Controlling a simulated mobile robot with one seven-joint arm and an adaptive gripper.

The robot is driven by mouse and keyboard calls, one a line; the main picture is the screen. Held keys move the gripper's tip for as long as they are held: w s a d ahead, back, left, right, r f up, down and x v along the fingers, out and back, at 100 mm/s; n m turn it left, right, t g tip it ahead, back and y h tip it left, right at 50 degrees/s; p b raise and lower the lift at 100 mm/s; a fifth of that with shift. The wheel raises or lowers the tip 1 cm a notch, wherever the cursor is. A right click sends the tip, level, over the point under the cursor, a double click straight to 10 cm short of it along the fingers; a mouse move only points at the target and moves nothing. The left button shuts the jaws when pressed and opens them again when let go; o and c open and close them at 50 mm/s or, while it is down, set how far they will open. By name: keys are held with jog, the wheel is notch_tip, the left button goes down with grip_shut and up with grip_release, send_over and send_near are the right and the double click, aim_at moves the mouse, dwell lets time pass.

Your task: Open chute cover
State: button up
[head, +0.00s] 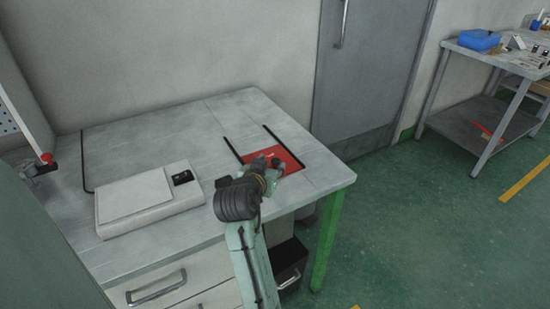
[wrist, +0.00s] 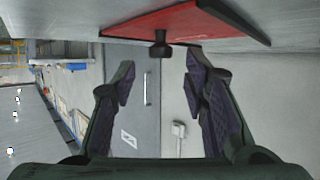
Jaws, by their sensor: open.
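The red chute cover (head: 293,165) lies flat in the right part of the grey worktop (head: 215,130), between two thin dark rails. My gripper (head: 275,165) is over the cover and hides its left part. In the wrist view the red cover (wrist: 150,22) crosses the top of the picture, and a small dark knob (wrist: 160,48) sticks out from it. My gripper (wrist: 159,68) is open there, with one finger on each side of the knob's line. The knob shows between the fingertips, and I see no finger touching it.
A white box-shaped device (head: 148,200) with a small dark panel stands on the worktop to the left. Drawers (head: 160,288) and a black bin (head: 290,262) are below. A grey door (head: 370,70) is behind, and a side table (head: 500,60) with a blue box is at right.

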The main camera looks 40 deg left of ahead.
aim_at(275, 160)
jog(key=shift+p+x, duration=0.4)
jog(key=shift+x, duration=1.95)
grip_shut()
jog(key=shift+a, duration=0.1)
